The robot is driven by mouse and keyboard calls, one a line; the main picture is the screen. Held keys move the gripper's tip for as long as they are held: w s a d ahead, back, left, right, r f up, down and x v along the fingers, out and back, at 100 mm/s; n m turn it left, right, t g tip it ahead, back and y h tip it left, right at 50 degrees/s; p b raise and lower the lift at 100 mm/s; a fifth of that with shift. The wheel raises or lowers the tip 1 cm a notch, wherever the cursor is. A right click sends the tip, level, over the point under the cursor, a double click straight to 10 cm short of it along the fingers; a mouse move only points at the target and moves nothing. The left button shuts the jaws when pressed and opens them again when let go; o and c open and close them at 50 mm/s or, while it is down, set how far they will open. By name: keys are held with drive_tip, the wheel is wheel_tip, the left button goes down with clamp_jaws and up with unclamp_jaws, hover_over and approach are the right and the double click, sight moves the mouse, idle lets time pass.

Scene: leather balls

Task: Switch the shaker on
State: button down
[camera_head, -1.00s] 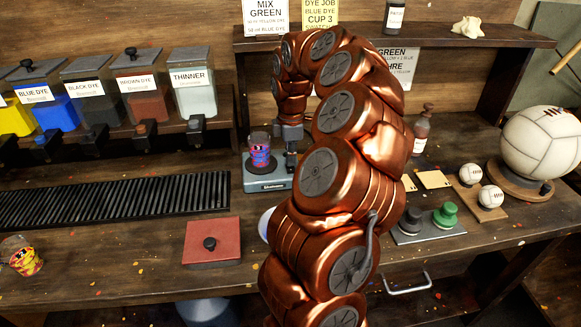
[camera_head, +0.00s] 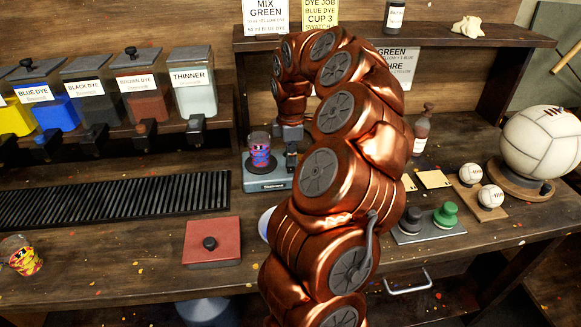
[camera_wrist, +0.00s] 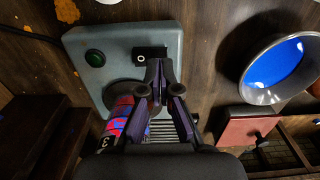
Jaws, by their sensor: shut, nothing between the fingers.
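The shaker (camera_head: 265,185) is a grey-blue machine on the bench, left of my arm in the head view. In the wrist view its body (camera_wrist: 187,45) fills the middle, with a round dark green button or lamp (camera_wrist: 95,58) and a small black-and-white switch (camera_wrist: 148,54). A red and blue patterned cup (camera_head: 260,154) stands on the shaker; it also shows in the wrist view (camera_wrist: 118,120), partly hidden by my gripper. My gripper (camera_wrist: 158,68) is shut and empty. Its fingertips appear just beside the switch; I cannot tell whether they touch it.
A bowl with blue liquid (camera_wrist: 283,65) and a red lidded box (camera_wrist: 240,130) lie beside the shaker. Dye containers (camera_head: 58,106) and a black ribbed rack (camera_head: 115,197) are to the left. Small balls (camera_head: 490,196) and a large ball (camera_head: 543,145) are to the right.

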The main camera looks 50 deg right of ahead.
sight(291, 169)
drive_tip(key=shift+f+b, duration=0.5)
drive_tip(key=shift+f, duration=0.5)
idle(0.7)
drive_tip(key=shift+r+p, duration=1.6)
drive_tip(key=shift+r, duration=1.95)
